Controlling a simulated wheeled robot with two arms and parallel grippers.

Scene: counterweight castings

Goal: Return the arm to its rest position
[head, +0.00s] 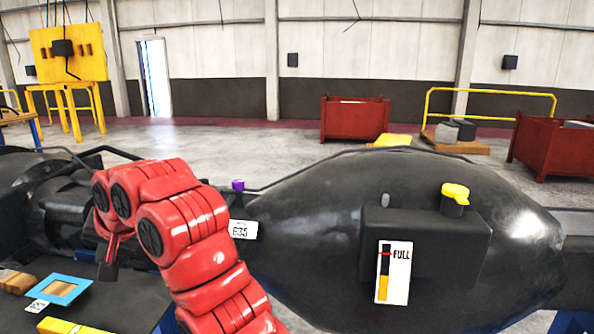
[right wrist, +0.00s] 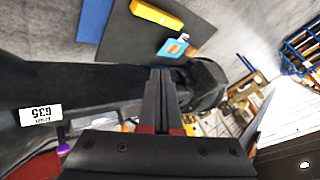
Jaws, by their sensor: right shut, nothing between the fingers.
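My right arm (head: 195,235) is red and reaches up from the bottom of the head view, bending over to the left. Its dark gripper (head: 108,268) hangs down in front of the black casting, above the dark work surface at lower left. In the right wrist view the fingers of the right gripper (right wrist: 162,98) are together, with nothing between them. My left gripper shows in neither view.
A large black casting (head: 310,215) fills the middle and right, with a yellow cap (head: 455,192) and a FULL gauge (head: 393,272). A blue-framed piece (head: 60,289) lies at lower left. Red bins (head: 354,119) stand far back on open floor.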

